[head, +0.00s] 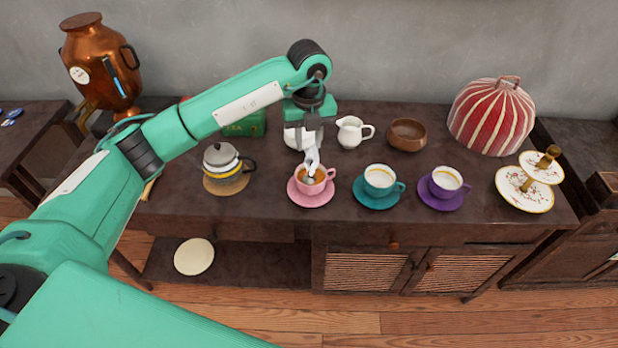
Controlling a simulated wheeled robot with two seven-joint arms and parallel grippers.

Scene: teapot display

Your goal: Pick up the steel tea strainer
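My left gripper (310,146) points down above the pink cup (326,177), which stands on a pink saucer (311,200). A pale silvery piece (312,160), which looks like the steel tea strainer, rises from the cup's mouth to just below the fingers. The cup seems to hold something brown. The strainer's bowl cannot be made out clearly. The fingers are small and overlap a white vessel (291,138) behind them, so I cannot tell whether they grip the strainer. My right gripper is not in view.
Teal (380,176) and purple (445,180) cups stand to the right. A white jug (350,132) and brown bowl (407,135) are behind. A lidded teapot (222,158) stands left, near a green tin (246,126). A striped cosy (491,118) and tiered stand (524,192) are far right.

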